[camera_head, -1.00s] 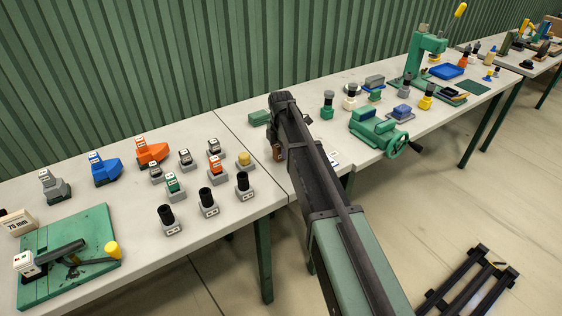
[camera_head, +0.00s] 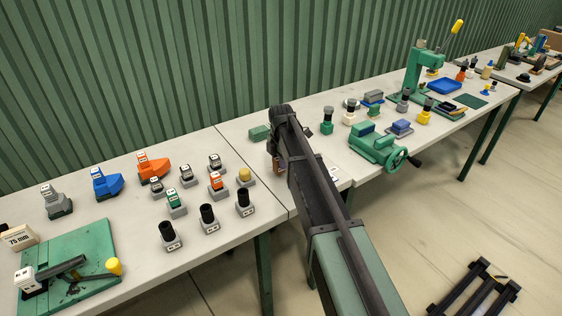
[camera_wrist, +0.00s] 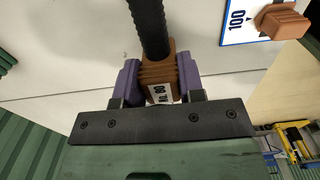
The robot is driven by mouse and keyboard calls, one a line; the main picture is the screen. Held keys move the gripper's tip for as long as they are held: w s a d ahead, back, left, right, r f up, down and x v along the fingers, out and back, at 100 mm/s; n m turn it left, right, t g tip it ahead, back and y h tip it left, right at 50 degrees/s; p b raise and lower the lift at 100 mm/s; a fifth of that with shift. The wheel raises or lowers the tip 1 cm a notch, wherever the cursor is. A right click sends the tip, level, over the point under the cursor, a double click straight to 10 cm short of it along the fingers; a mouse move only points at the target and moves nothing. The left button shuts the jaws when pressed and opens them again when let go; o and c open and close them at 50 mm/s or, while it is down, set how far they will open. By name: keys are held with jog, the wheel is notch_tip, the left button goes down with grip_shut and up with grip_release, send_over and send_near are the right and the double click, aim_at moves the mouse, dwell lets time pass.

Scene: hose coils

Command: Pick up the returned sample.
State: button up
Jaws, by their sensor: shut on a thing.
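A brown ribbed block (camera_wrist: 158,72) with a white label, partly readable as "80", sits between the purple fingers of my gripper (camera_wrist: 158,84) in the wrist view. My gripper is shut on it. A black ribbed hose (camera_wrist: 148,25) runs from the block up out of the wrist view. In the head view my gripper is mostly hidden by my own arm, over the middle of the bench. Whether the held piece touches the bench is not clear.
A card marked "100" (camera_wrist: 237,22) with another brown block (camera_wrist: 283,22) lies on the pale bench at upper right in the wrist view. In the head view, several hose samples stand left of my arm. A green vise (camera_head: 375,148) and a green press (camera_head: 420,75) stand to the right.

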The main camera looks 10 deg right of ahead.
notch_tip(320, 180, up, 19)
jog(key=p, duration=1.8)
jog(key=shift+f, duration=0.15)
